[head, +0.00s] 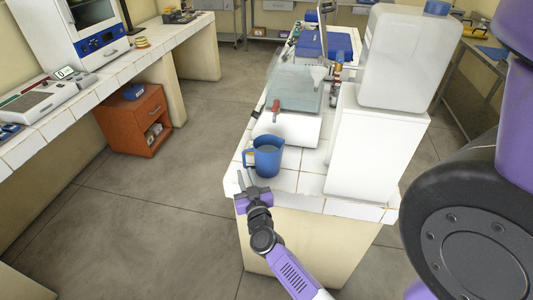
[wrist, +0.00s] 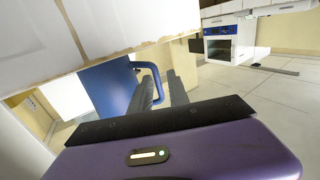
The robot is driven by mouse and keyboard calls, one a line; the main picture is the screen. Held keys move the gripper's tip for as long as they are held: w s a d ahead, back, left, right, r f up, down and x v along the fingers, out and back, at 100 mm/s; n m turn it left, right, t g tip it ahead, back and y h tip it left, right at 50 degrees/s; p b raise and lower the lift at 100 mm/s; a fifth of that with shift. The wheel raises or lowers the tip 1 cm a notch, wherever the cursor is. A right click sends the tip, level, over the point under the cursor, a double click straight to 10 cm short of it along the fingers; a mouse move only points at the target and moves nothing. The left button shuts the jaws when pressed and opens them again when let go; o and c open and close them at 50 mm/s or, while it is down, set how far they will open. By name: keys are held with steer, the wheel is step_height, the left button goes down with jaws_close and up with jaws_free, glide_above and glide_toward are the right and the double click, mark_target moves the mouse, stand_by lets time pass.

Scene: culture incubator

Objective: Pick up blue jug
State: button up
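The blue jug (head: 267,158) stands upright near the front left corner of the white tiled island counter (head: 312,185) in the head view. Its handle points left. My gripper (head: 246,180) is just in front of and left of the jug, at about the counter's edge. In the wrist view the jug (wrist: 108,85) shows large and tilted, with its handle (wrist: 153,75) close to the fingertips. The two dark fingers of my gripper (wrist: 160,82) are apart, and the handle's far end lies near the gap between them. I cannot tell whether they touch it.
A white box (head: 370,145) with a large translucent container (head: 410,60) on top stands right of the jug. A white device (head: 290,125) stands behind the jug. A side counter (head: 110,75) with an orange cabinet (head: 133,118) is at left. The floor between is clear.

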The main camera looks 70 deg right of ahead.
mark_target(244, 165)
steer(key=x, duration=0.3)
steer(key=shift+s+d+r, duration=0.1)
steer(key=shift+s+d, duration=0.05)
steer(key=shift+s, duration=0.1)
steer(key=x, duration=0.5)
steer(key=shift+d+r+b, duration=0.25)
steer(key=shift+d+b, duration=0.05)
steer(key=shift+b, duration=0.05)
steer(key=shift+c, duration=0.2)
jaws_close()
stand_by(0.7)
